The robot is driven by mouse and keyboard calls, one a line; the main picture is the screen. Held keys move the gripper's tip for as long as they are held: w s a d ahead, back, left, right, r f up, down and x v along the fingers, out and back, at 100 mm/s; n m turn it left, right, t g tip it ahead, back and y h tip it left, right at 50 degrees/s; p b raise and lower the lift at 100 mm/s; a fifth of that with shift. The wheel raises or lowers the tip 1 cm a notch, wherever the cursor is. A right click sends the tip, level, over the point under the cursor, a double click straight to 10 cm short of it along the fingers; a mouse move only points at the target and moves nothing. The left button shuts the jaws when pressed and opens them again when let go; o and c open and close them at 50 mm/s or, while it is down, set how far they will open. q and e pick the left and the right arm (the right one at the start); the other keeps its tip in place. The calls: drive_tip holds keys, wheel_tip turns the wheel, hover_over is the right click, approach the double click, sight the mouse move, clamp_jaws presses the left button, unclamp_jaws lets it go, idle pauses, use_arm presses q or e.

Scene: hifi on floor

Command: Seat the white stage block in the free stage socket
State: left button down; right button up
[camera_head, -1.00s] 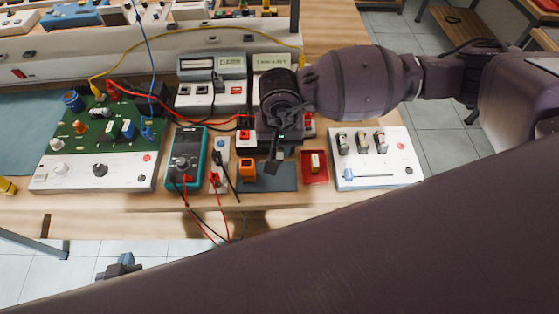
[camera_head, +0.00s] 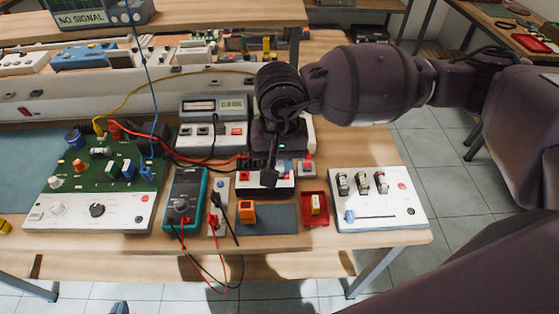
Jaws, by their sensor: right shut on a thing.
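My right gripper (camera_head: 269,178) reaches in from the right, pointing down over a low white unit (camera_head: 285,182) with red parts in the middle of the bench. It is shut. What it holds is mostly hidden behind the dark gripper body; I take it to be the white stage block. I cannot make out the free socket, which the gripper may cover, nor whether the block touches the unit. I cannot see my left gripper.
A teal multimeter (camera_head: 184,197) with leads stands left. A white switch board (camera_head: 386,212) stands right.

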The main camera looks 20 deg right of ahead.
clamp_jaws()
drive_tip(key=shift+r+p, duration=0.4)
drive_tip(key=shift+r, duration=1.7)
drive_tip(key=shift+r+p, duration=0.55)
drive_tip(key=shift+r, duration=1.1)
